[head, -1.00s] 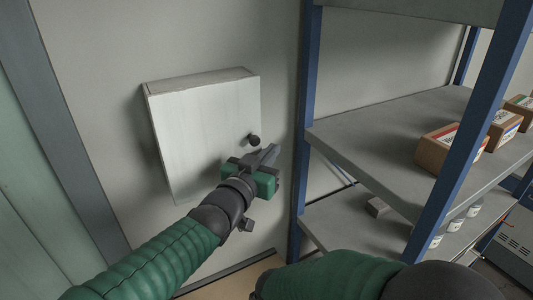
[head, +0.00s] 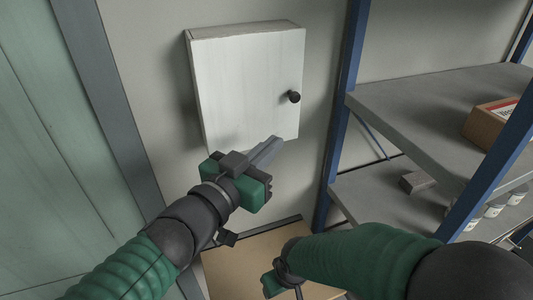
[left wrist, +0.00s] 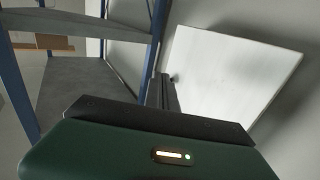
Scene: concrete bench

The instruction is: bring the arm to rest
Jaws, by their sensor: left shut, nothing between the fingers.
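My left gripper (head: 265,152) is shut and empty, in front of and just below the lower edge of a white wall cabinet. The cabinet door (head: 250,85) looks closed, with a dark round knob (head: 293,97) at its right side. The door also shows in the left wrist view (left wrist: 235,75), beyond the gripper's dark fingers (left wrist: 165,92). My right arm comes in from the lower right. Its green and dark end (head: 275,280) is low in the head view, and its fingers cannot be made out clearly.
A shelf rack with blue posts (head: 345,100) stands to the right, its grey shelves bearing a brown box (head: 495,120), a grey block (head: 417,182) and several jars (head: 497,205). A tan surface (head: 240,265) lies below. A green panel (head: 50,150) is at the left.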

